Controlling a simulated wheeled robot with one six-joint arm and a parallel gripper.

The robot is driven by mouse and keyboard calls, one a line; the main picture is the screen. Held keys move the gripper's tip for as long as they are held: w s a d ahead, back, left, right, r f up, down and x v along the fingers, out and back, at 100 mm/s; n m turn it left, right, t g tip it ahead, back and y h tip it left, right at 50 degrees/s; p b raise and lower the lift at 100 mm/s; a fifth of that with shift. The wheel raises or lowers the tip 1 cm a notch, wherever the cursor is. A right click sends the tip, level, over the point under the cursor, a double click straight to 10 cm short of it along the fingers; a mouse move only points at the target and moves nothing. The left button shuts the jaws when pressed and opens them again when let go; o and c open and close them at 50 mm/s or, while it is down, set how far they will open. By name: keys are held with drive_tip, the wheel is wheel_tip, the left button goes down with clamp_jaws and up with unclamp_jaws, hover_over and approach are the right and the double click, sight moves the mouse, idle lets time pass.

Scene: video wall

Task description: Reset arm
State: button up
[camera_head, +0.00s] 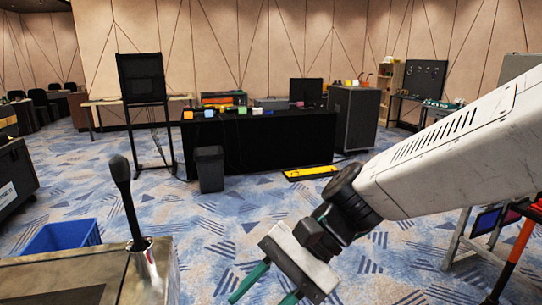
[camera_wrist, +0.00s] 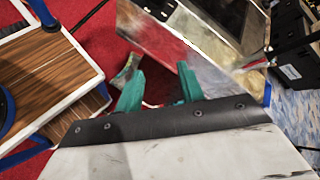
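My gripper (camera_head: 267,291) hangs at the lower middle of the head view, at the end of my white arm. Its two teal fingers stand apart, and their tips run close to the picture's bottom edge. In the wrist view my gripper (camera_wrist: 160,88) also shows both teal fingers with a clear gap between them. Nothing is held in the gap. A small pale and green item shows behind the left finger; I cannot tell what it is.
A metal-topped counter (camera_head: 60,278) with a black microphone-like stick (camera_head: 126,200) is at lower left. A blue bin (camera_head: 62,236) stands behind it. A black-draped table (camera_head: 262,143) is farther back. A ladder-like stand (camera_head: 487,238) is at right.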

drive_tip(key=s+d+n+t+h, duration=0.2)
drive_tip(key=d+t+h, duration=0.1)
drive_tip(key=d, duration=1.1)
drive_tip(key=s+d+r+n+t+h, duration=0.1)
drive_tip(key=d+h, duration=0.5)
drive_tip(key=d, duration=0.8)
drive_tip(key=shift+s+d+r+n+t, duration=0.3)
drive_tip(key=shift+s+n+t, duration=0.35)
drive_tip(key=shift+t, duration=0.75)
drive_tip(key=shift+w, duration=0.1)
